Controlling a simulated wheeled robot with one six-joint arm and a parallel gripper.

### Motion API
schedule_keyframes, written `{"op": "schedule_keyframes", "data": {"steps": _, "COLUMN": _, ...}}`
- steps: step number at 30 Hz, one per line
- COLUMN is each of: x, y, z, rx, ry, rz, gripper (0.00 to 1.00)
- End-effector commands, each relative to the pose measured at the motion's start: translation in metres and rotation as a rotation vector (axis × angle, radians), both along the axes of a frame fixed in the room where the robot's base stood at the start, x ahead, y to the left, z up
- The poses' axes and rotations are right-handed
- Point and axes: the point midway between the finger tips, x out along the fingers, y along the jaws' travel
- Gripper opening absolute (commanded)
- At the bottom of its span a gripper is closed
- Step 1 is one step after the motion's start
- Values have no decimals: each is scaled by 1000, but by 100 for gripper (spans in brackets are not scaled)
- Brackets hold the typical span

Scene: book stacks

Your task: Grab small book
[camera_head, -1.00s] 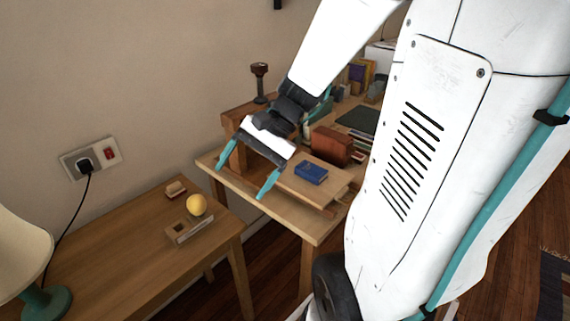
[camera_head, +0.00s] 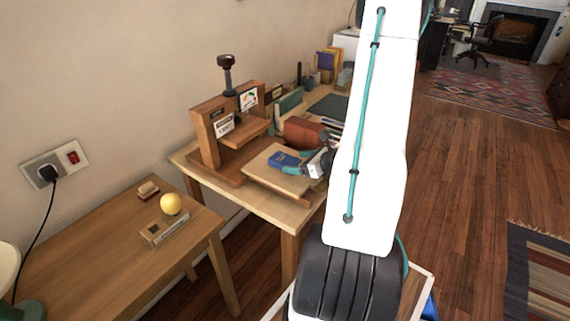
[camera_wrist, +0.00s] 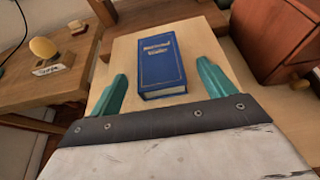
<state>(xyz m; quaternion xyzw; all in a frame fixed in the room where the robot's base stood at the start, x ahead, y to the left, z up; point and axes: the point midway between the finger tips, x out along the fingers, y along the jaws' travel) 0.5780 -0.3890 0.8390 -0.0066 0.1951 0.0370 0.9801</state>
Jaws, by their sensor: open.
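The small blue book (camera_head: 284,159) lies flat on a light wooden board (camera_head: 262,176) on the desk. In the wrist view the blue book (camera_wrist: 161,64) has gold lettering on its cover and lies ahead, between the lines of my two teal fingers. My gripper (camera_wrist: 166,88) is open, one finger to the left of the book and one to the right, with nothing held. In the head view my gripper (camera_head: 298,162) is right beside the book, partly hidden by my arm.
A wooden book press (camera_head: 226,130) stands left of the board. A reddish-brown box (camera_wrist: 278,38) is close on the right of my gripper. More books (camera_head: 327,60) stand at the back of the desk.

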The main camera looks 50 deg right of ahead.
Motion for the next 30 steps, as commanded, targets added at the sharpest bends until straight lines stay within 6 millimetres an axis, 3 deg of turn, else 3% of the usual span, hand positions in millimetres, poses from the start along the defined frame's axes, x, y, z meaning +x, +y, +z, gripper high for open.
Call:
{"op": "schedule_keyframes", "data": {"steps": 10, "x": 46, "y": 5, "z": -16, "rx": 0, "ry": 0, "rz": 5, "gripper": 82}}
{"op": "schedule_keyframes", "data": {"steps": 20, "x": 53, "y": 5, "z": -18, "rx": -1, "ry": 0, "rz": 3, "gripper": 82}}
{"op": "schedule_keyframes", "data": {"steps": 25, "x": 53, "y": 5, "z": -18, "rx": -1, "ry": 0, "rz": 3, "gripper": 35}}
{"op": "schedule_keyframes", "data": {"steps": 30, "x": 53, "y": 5, "z": -18, "rx": -2, "ry": -1, "rz": 3, "gripper": 32}}
